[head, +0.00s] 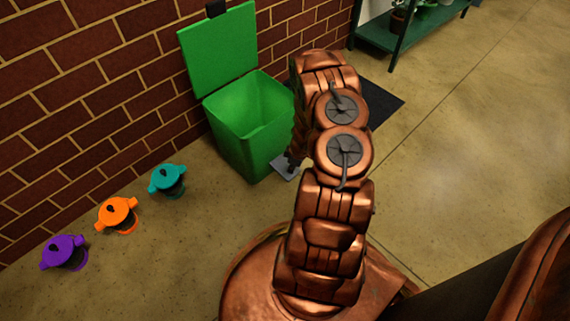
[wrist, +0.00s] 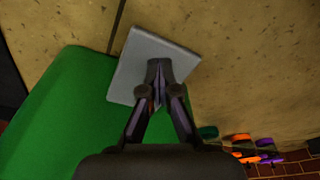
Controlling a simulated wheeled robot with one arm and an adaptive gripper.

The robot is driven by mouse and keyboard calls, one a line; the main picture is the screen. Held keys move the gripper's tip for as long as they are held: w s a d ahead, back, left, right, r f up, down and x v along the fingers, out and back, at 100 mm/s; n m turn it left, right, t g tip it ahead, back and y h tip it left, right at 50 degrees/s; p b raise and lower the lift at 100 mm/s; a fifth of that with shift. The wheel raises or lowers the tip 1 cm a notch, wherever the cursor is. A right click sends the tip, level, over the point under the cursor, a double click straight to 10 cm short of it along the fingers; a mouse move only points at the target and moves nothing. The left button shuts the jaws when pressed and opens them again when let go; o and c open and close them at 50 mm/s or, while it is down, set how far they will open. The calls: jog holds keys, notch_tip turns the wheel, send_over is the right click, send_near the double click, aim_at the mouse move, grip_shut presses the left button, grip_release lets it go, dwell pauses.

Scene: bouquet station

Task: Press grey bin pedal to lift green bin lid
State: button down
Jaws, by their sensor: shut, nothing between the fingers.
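The green bin (head: 252,128) stands against the brick wall with its green lid (head: 219,51) raised upright, and the inside shows. The grey pedal (head: 285,166) sticks out low at the bin's front, partly behind my arm. In the wrist view the grey pedal (wrist: 150,66) lies right under my gripper (wrist: 160,64), beside the green bin side (wrist: 62,115). My gripper is shut and empty, its fingertips over the pedal and seeming to touch it. In the head view my arm hides most of the gripper.
Purple (head: 65,252), orange (head: 117,215) and teal (head: 167,180) items stand on the floor along the wall, left of the bin. A dark mat (head: 382,103) lies behind my arm. A green shelf (head: 400,38) with plants stands at the back. The floor at right is clear.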

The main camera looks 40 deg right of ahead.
notch_tip(320, 180, up, 7)
jog(key=p, duration=0.5)
jog(key=shift+r, duration=0.1)
